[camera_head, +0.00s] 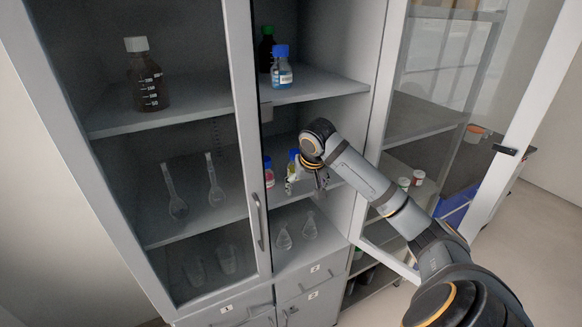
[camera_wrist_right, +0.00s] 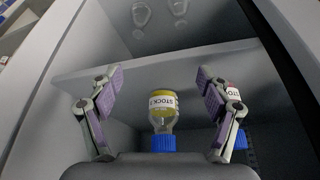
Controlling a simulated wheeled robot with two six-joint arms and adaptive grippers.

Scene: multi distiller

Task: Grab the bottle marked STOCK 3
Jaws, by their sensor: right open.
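A small bottle with yellow contents and a blue cap (camera_wrist_right: 163,112) shows in the right wrist view, which is upside down. Its white label reads STOCK with a digit I cannot make out clearly. In the head view this bottle (camera_head: 292,157) stands on the middle shelf, partly hidden by my gripper. My right gripper (camera_wrist_right: 161,92) is open, with one finger on each side of the bottle in the picture and no visible contact. In the head view the gripper (camera_head: 305,184) reaches into the cabinet. My left gripper is not in view.
A bottle with pink contents and a blue cap (camera_head: 268,173) stands close by; the right finger partly covers it in the wrist view (camera_wrist_right: 232,90). A blue-liquid bottle (camera_head: 281,73) stands on the shelf above. Flasks (camera_head: 309,226) sit below. The glass door (camera_head: 450,100) is open at right.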

